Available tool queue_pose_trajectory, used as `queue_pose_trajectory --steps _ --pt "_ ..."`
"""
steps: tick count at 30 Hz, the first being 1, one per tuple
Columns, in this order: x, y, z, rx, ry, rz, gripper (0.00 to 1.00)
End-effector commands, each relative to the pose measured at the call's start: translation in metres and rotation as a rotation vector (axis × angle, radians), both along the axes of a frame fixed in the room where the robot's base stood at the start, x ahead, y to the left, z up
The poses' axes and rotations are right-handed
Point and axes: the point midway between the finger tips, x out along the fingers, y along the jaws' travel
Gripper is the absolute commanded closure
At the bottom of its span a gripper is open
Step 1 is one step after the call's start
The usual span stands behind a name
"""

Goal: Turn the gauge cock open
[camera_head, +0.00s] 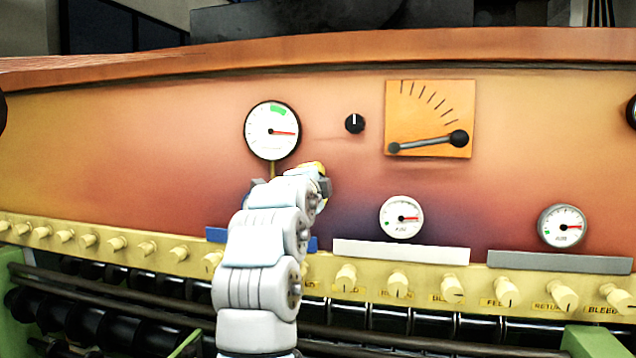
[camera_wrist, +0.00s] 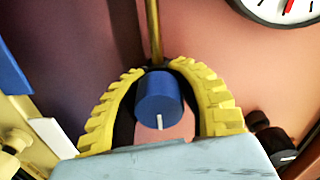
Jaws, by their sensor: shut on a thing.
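The gauge cock's blue knob (camera_wrist: 159,97) sits at the lower end of a thin brass pipe (camera_wrist: 154,32) in the wrist view. A white mark on its face points down the picture, toward my palm. My gripper (camera_wrist: 156,68) has its yellow ribbed fingers curved around the knob, shut on it. In the head view my gripper (camera_head: 314,178) is at the panel, just below and right of the large round gauge (camera_head: 272,130). The gauge's red needle points right, below a green band. My arm hides the cock there.
A black knob (camera_head: 355,124) and an orange lever plate (camera_head: 430,118) are on the panel to the right. Small gauges (camera_head: 401,217) are lower right. A row of cream knobs (camera_head: 346,277) runs along the ledge below. A dark knob (camera_wrist: 272,137) is close beside my right finger.

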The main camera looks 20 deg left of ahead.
Motion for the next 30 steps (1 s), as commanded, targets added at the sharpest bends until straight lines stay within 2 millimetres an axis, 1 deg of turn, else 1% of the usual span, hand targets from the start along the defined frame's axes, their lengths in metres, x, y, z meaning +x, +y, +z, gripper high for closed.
queue_pose_trajectory --steps 1,5,6,8,9,10,11,22,26,30 --pt "-0.003 -0.004 0.011 0.006 -0.02 -0.005 1.0" --pt "-0.003 -0.005 0.011 0.005 -0.019 -0.006 1.0" --pt "-0.003 -0.005 0.011 0.005 -0.019 -0.006 0.73" --pt "-0.002 -0.005 0.01 0.004 -0.018 -0.006 0.56" --pt "-0.002 -0.004 0.009 0.004 -0.016 -0.005 0.44" --pt "-0.002 -0.004 0.009 0.004 -0.015 -0.005 0.36" --pt "-0.002 -0.004 0.008 0.004 -0.013 -0.005 0.33" --pt "-0.002 -0.002 0.003 0.001 -0.005 -0.002 0.33" --pt "-0.008 -0.002 0.003 0.002 -0.005 -0.002 0.33" --pt "-0.018 -0.003 0.002 0.001 -0.005 -0.001 0.33"
